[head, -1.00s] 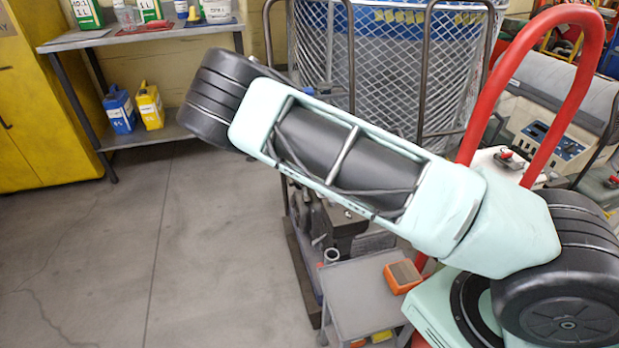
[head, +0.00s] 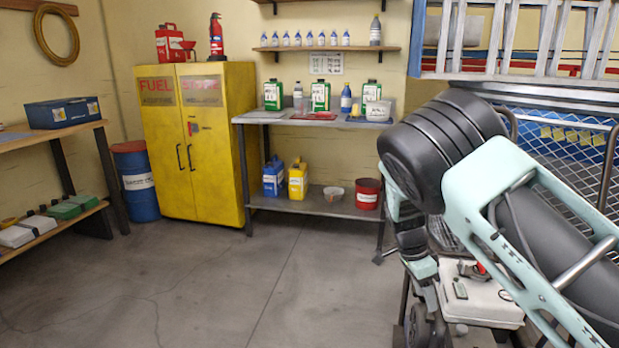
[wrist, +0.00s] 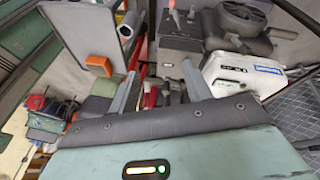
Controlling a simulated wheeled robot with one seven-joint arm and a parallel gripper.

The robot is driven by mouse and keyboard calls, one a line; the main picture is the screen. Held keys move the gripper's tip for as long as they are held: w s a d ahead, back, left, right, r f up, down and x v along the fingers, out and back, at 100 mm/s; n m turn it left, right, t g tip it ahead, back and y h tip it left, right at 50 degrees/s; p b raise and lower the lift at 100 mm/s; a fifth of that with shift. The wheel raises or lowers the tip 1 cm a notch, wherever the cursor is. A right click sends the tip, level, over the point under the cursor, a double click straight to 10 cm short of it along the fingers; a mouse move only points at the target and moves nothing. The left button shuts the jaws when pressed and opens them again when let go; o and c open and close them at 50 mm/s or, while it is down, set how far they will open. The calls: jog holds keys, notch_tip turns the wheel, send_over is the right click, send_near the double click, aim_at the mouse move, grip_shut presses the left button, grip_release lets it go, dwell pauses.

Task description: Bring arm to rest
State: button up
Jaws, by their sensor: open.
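My gripper (wrist: 160,80) shows in the wrist view with its two grey fingers spread apart. I see nothing held between them. In the head view my arm fills the right side, with its black elbow joint raised and the lower links hanging down beside a white machine (head: 482,300). My gripper cannot be made out in the head view. In the wrist view a white machine with a blue label (wrist: 240,75) lies beyond the right finger, and a grey panel with an orange block (wrist: 101,66) lies beyond the left finger.
A steel bench (head: 290,117) with bottles and cans stands at the back, beside a yellow fuel cabinet (head: 195,150). A blue drum (head: 137,185) and a wooden bench (head: 50,134) are at left. A mesh cage (head: 590,160) is close behind my arm. The middle floor is clear.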

jog(key=s+a+r+n+y, duration=0.2)
jog(key=s+a+r+n, duration=0.45)
jog(key=s, duration=0.35)
jog(key=s+a+r+n+y, duration=0.2)
jog(key=s+a+r+n, duration=0.4)
jog(key=s+a+n, duration=0.25)
jog(key=s+r+n+t, duration=0.2)
jog(key=s+r+n, duration=0.2)
jog(key=s+n, duration=0.85)
notch_tip(320, 180, up, 16)
jog(key=s+m+p, duration=0.2)
jog(key=p, duration=1.4)
jog(key=shift+s+d, duration=0.25)
jog(key=shift+d, duration=0.1)
